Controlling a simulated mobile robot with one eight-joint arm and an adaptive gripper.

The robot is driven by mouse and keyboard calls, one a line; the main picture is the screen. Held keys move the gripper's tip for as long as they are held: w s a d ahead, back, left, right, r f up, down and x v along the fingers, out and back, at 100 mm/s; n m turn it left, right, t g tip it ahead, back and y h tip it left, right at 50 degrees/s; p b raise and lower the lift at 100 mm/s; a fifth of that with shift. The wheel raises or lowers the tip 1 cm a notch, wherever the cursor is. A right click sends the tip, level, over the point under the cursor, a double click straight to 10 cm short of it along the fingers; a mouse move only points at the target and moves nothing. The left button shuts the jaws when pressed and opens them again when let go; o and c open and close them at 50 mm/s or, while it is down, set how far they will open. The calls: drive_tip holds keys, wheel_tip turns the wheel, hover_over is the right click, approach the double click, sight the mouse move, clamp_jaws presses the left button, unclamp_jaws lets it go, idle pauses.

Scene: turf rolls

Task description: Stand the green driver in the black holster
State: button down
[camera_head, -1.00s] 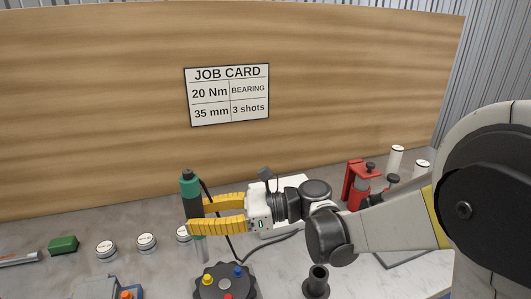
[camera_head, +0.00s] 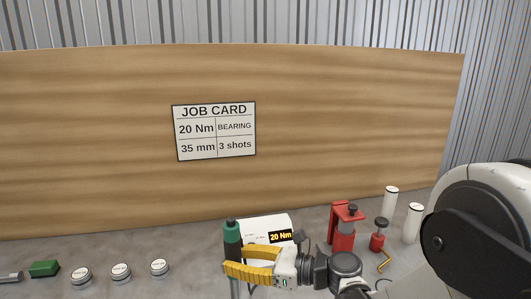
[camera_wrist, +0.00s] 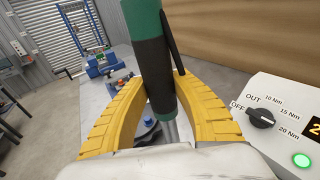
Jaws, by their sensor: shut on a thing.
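The green driver (camera_head: 232,240) has a green top and a dark body. It stands upright in my gripper (camera_head: 235,260), whose yellow fingers are shut around its dark body. In the wrist view the driver (camera_wrist: 152,60) is between the two curved yellow fingers of my gripper (camera_wrist: 160,82), with a grey shaft below and a dark cable beside it. The driver's lower end is cut off in the head view and partly hidden by my gripper in the wrist view. The black holster is not visible in either current view.
A white controller (camera_head: 266,228) reading 20 Nm stands behind my gripper. A red press (camera_head: 342,232) and white cylinders (camera_head: 390,202) stand to the right. Several round tins (camera_head: 121,272) and a green block (camera_head: 44,268) lie left. A wooden board (camera_head: 330,120) closes the back.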

drive_tip(key=w+d+f+m+t+h, duration=0.3)
drive_tip(key=w+d+f+m+t, duration=0.2)
drive_tip(key=w+d+f+t, duration=0.15)
drive_tip(key=w+d+r+m+t+h, duration=0.2)
drive_tip(key=d+h, duration=0.4)
drive_tip(key=d, duration=0.4)
drive_tip(key=w+d+r+m+t+h, duration=0.3)
drive_tip(key=d+m+h, duration=0.4)
drive_tip(key=d, duration=0.3)
drive_tip(key=shift+w+d+r+m+b, duration=0.2)
drive_tip(key=shift+w+r+m+b, duration=0.15)
drive_tip(key=shift+w, duration=0.55)
drive_tip(key=shift+w+a, duration=0.1)
